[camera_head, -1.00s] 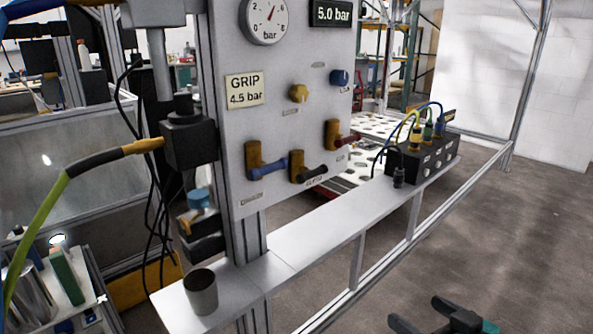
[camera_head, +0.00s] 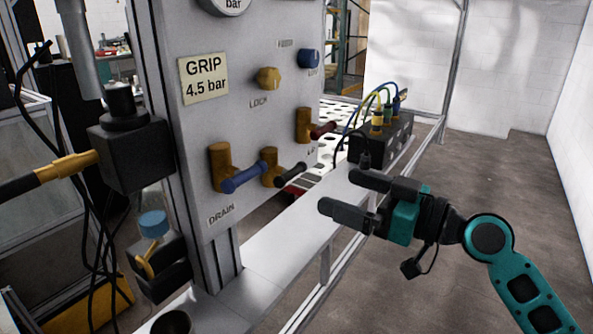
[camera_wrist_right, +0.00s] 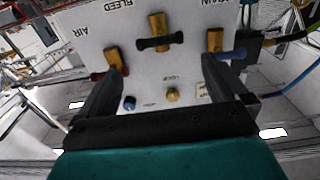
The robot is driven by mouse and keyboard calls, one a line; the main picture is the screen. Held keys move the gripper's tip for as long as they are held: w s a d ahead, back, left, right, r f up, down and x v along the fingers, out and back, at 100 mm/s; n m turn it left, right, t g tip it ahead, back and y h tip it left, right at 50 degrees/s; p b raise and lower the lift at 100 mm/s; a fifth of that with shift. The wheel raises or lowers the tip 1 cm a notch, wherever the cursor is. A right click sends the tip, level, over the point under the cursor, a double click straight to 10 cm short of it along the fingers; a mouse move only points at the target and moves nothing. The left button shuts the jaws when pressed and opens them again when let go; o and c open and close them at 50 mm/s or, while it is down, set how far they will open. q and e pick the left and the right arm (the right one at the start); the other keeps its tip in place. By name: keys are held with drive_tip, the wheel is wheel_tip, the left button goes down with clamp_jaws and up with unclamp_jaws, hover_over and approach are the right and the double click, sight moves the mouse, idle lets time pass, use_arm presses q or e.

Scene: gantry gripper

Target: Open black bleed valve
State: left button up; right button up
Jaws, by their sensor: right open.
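The black bleed valve handle (camera_head: 290,174) sits on a brass body on the grey panel, between the blue drain valve handle (camera_head: 245,177) and the dark red air valve handle (camera_head: 322,131). In the right wrist view, which is upside down, the black handle (camera_wrist_right: 160,42) lies crosswise under the BLEED label. My right gripper (camera_head: 340,192) is open and empty, to the right of the black handle and apart from it. Its two fingers (camera_wrist_right: 163,68) frame the black valve in the wrist view. My left gripper is not in view.
The panel also carries a yellow knob (camera_head: 267,78), a blue knob (camera_head: 308,58) and a GRIP 4.5 bar sign (camera_head: 204,79). A grey shelf (camera_head: 262,270) runs below it. A black box with cables (camera_head: 370,145) stands on the shelf behind my gripper.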

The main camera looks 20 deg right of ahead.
sight(295, 175)
drive_tip(key=p+x, duration=0.2)
drive_tip(key=x, duration=0.8)
drive_tip(key=c, duration=0.7)
drive_tip(key=shift+f, duration=0.1)
